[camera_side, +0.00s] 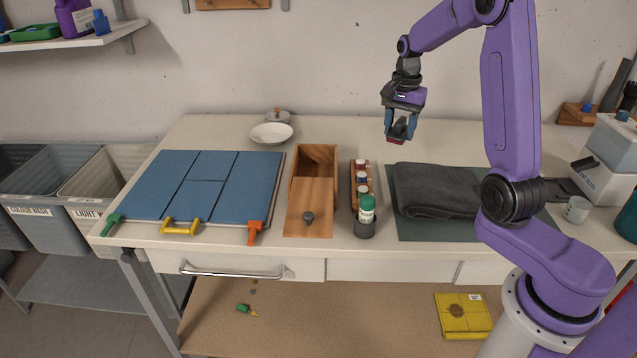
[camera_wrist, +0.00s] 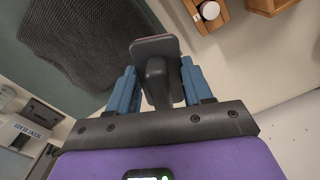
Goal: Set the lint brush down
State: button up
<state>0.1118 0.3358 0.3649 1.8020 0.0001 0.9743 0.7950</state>
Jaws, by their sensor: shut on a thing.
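My gripper (camera_side: 400,126) is raised above the back of the table, pointing down, and its blue fingers are shut on the lint brush (camera_side: 398,139). In the side view the brush shows only as a small dark piece with a reddish underside, held clear of the table. In the wrist view the brush (camera_wrist: 155,48) has a dark grey head and a dark handle between the two blue fingers of my gripper (camera_wrist: 160,88). Part of the handle is hidden by the gripper.
A folded dark towel (camera_side: 435,190) lies on a green mat (camera_side: 425,229). The table's back, below my gripper, looks clear.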

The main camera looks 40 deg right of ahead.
jog(key=w+a+f+n, duration=0.2)
jog(key=w+a+n, duration=0.1)
jog(key=w+a, duration=0.6)
jog(key=n, duration=0.2)
send_near(315, 174)
jog(key=s+a+r, duration=0.1)
jog(key=s+a, duration=0.2)
jog(key=shift+s+f, duration=0.15)
jog(key=shift+f, duration=3.7)
jog(key=shift+f, duration=0.15)
jog(key=o, duration=0.7)
